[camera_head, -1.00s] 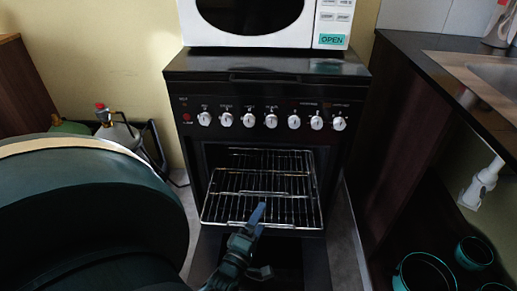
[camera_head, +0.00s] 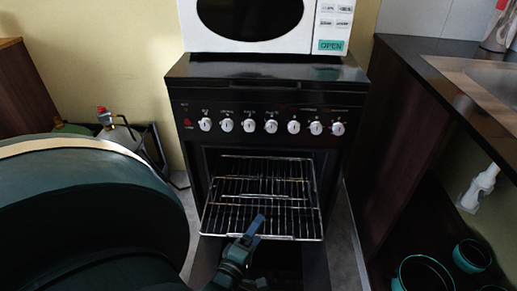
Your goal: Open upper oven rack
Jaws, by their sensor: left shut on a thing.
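The black oven (camera_head: 268,90) stands in the middle with its door down and its cavity open. The upper wire rack (camera_head: 285,215) is slid well out of the cavity toward me, and its front edge lies beyond the oven's front face. My left gripper (camera_head: 257,226) is at the front edge of this rack, shut on it; the exact contact is small and partly hidden by the fingers. My right gripper is not in view.
A white microwave (camera_head: 262,24) sits on the oven top. A dark counter with a sink (camera_head: 480,85) is at the right, with teal pots (camera_head: 424,274) below it. Gas bottles (camera_head: 118,132) stand left of the oven. The open oven door (camera_head: 316,268) lies under the rack.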

